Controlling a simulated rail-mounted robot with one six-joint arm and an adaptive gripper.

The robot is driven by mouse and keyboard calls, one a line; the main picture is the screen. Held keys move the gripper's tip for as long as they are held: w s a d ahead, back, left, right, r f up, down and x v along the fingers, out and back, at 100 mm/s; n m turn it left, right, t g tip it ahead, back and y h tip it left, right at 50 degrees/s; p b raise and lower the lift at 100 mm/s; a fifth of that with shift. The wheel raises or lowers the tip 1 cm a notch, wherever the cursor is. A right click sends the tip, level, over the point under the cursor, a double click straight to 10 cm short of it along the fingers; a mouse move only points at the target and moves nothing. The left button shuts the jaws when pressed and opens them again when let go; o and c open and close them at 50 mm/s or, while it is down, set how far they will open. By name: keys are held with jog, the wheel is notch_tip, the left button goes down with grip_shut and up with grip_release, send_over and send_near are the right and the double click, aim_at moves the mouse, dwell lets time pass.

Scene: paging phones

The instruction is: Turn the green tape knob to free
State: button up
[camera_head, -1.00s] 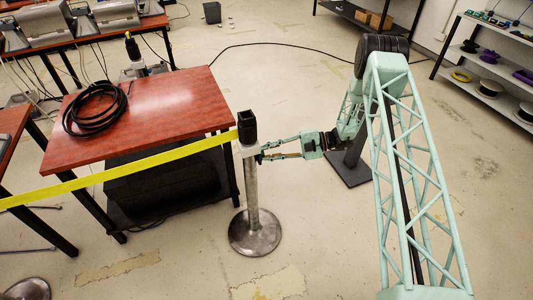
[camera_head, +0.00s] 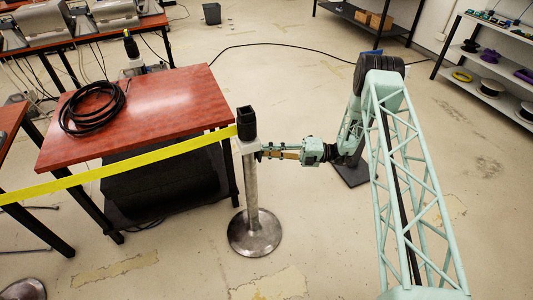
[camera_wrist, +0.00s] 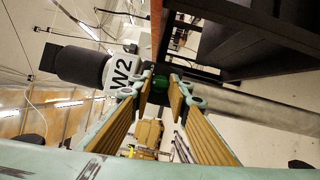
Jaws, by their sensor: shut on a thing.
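The green knob (camera_wrist: 161,84) shows in the wrist view between the tips of my gripper's tan-padded fingers. My gripper (camera_wrist: 162,92) is shut on it. In the head view my gripper (camera_head: 262,153) reaches from the right to the upper part of a metal post (camera_head: 251,190), just below its black head (camera_head: 246,124). The knob itself is hidden there. A yellow tape (camera_head: 120,165) runs from the head out to the left edge.
A red table (camera_head: 150,115) with a coiled black cable (camera_head: 92,108) stands left of the post. A dark box (camera_head: 165,190) sits beneath it. The post's round base (camera_head: 255,233) rests on open floor. Shelves (camera_head: 490,75) stand at the far right.

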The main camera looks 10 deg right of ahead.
jog(key=shift+w+f+n+g+y+b, duration=0.1)
jog(key=shift+n+g+y+b, duration=0.35)
jog(key=shift+n, duration=1)
jog(key=shift+s+f+n+g+y+b, duration=0.15)
jog(key=shift+n+y+b, duration=0.4)
jog(key=shift+n, duration=0.85)
jog(key=shift+w+r+n+g+y+b, duration=0.15)
jog(key=shift+n+g+y+b, duration=0.3)
jog(key=shift+n, duration=1)
jog(key=shift+f, duration=0.1)
jog(key=o, duration=0.9)
jog(key=shift+v, duration=6)
